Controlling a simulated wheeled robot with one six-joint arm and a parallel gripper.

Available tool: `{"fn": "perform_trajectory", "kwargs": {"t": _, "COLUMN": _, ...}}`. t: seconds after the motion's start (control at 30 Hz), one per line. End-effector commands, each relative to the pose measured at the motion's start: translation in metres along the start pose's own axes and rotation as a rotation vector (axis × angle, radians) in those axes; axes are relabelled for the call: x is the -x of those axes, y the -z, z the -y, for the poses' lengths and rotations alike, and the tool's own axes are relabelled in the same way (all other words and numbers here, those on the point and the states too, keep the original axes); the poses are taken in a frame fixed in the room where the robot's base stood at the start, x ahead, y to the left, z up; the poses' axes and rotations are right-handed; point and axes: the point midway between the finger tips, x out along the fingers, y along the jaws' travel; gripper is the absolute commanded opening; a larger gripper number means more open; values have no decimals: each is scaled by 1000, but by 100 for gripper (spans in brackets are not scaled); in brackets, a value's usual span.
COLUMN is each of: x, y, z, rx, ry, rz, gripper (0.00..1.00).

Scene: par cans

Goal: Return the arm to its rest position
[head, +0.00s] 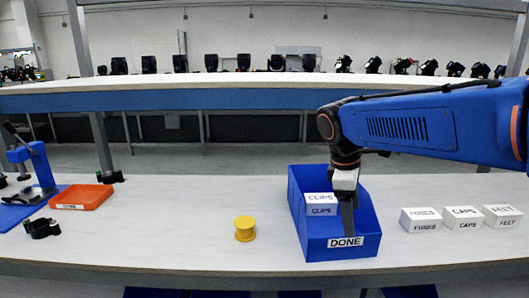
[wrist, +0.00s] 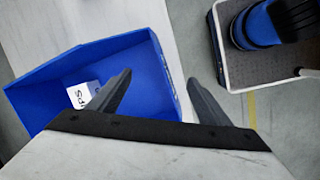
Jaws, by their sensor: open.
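My arm reaches in from the right in the head view. My gripper (head: 348,215) points down at the right side of the blue bin marked DONE (head: 312,243). In the wrist view the two dark fingers of my gripper (wrist: 158,95) stand wide apart with nothing between them, one over the bin (wrist: 60,62) and one beyond its wall. A white box marked CLIPS (head: 321,204) is inside the bin; part of it shows in the wrist view (wrist: 80,97) behind a finger.
White boxes marked FUSES (head: 421,220), CAPS (head: 463,218) and FEET (head: 500,216) stand right of the bin. A yellow spool (head: 244,229) stands left of it. An orange tray (head: 82,197) lies farther left. A raised shelf (head: 230,98) runs behind the bench.

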Motion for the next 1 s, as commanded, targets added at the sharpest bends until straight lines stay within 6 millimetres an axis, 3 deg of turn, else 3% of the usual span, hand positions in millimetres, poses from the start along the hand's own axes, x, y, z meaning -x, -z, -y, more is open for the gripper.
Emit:
{"fn": "perform_trajectory", "kwargs": {"t": 0.03, "x": -2, "y": -14, "z": 10, "rx": -62, "ry": -5, "rz": -23, "gripper": 72}}
{"fn": "perform_trajectory", "kwargs": {"t": 0.2, "x": -14, "y": -48, "z": 40, "rx": -274, "ry": -12, "rz": -101, "gripper": 72}}
{"fn": "perform_trajectory", "kwargs": {"t": 0.5, "x": -44, "y": -93, "z": 98, "rx": -653, "ry": -12, "rz": -239, "gripper": 72}}
{"fn": "perform_trajectory", "kwargs": {"t": 0.8, "x": -80, "y": -121, "z": 151, "rx": -1012, "ry": 3, "rz": -373, "gripper": 72}}
{"fn": "perform_trajectory", "kwargs": {"t": 1.0, "x": -94, "y": -127, "z": 168, "rx": -1141, "ry": 13, "rz": -423, "gripper": 72}}
